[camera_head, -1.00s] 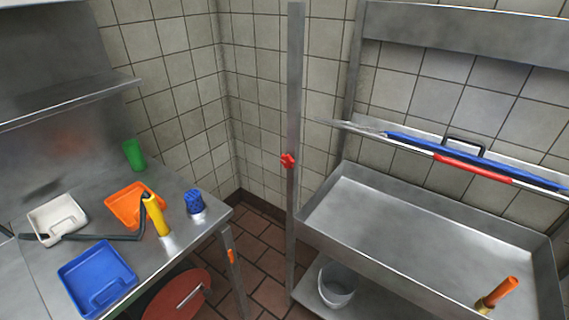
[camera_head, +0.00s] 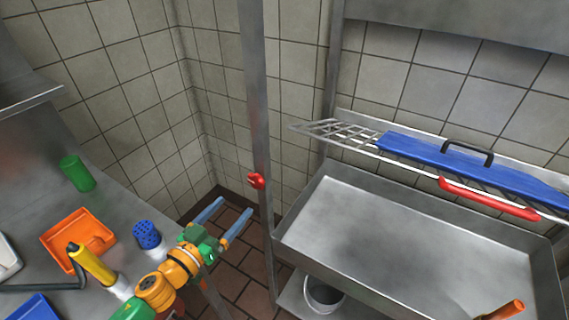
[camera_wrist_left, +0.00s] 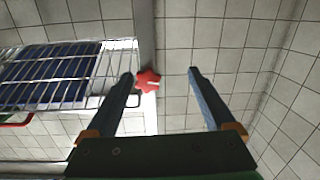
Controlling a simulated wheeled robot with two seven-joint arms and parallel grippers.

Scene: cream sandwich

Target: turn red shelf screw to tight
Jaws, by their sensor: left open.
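The red shelf screw (camera_head: 256,180) is a small lobed knob on the upright metal post (camera_head: 254,110) in the middle of the head view. My left gripper (camera_head: 224,216) is open and empty, to the left of and below the knob in that view, with its two blue fingers apart. My right gripper is in neither view.
A wire shelf (camera_head: 330,131) holds a blue board (camera_head: 470,168) with a red-handled item (camera_head: 488,198). A metal sink (camera_head: 400,245) stands at right. The left counter bears an orange dustpan (camera_head: 77,236), a blue cup (camera_head: 146,235), a yellow-handled tool (camera_head: 91,265) and a green cup (camera_head: 77,173).

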